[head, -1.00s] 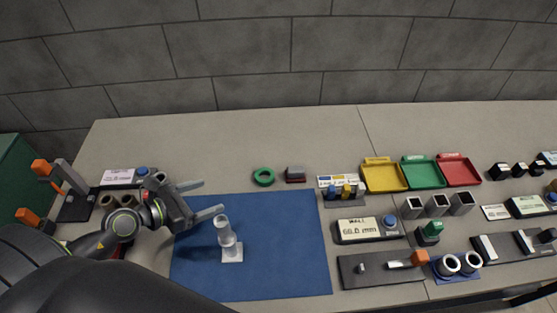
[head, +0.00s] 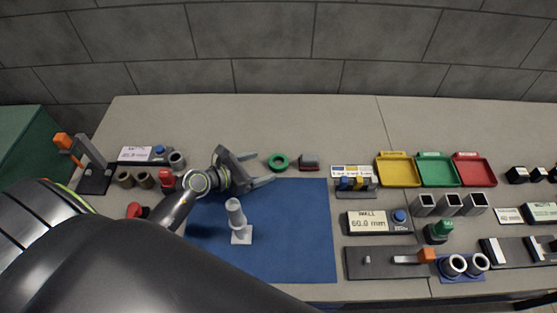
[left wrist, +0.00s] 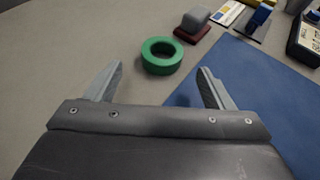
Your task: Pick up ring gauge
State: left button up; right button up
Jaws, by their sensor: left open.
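The ring gauge is a green ring (head: 278,167) lying flat on the grey table, just beyond the far edge of the blue mat (head: 300,230). It also shows in the left wrist view, where the green ring (left wrist: 149,57) lies ahead of and between the two fingers. My left gripper (head: 262,169) is open and empty, a short way left of the ring and apart from it. In the left wrist view my left gripper (left wrist: 155,82) has its fingers spread wide. My right gripper is not in view.
A grey block on a red base (head: 309,163) stands close to the right of the ring. A white post on a square foot (head: 238,222) stands on the mat. Yellow (head: 397,170), green and red trays are further right. The table behind the ring is clear.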

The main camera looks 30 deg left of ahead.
aim_at(283, 159)
pick_arm(q)
jog(key=x, duration=0.1)
jog(key=p+x, duration=0.1)
jog(key=x, duration=0.3)
jog(key=shift+d+r+p, duration=0.2)
jog(key=shift+r+p, duration=0.1)
jog(key=shift+p, duration=0.05)
jog(key=shift+w+d+f, duration=0.15)
jog(key=shift+w+f, duration=0.05)
jog(key=shift+w, duration=0.15)
jog(key=shift+c, duration=0.5)
jog(key=c, duration=1)
jog(key=shift+r, duration=0.1)
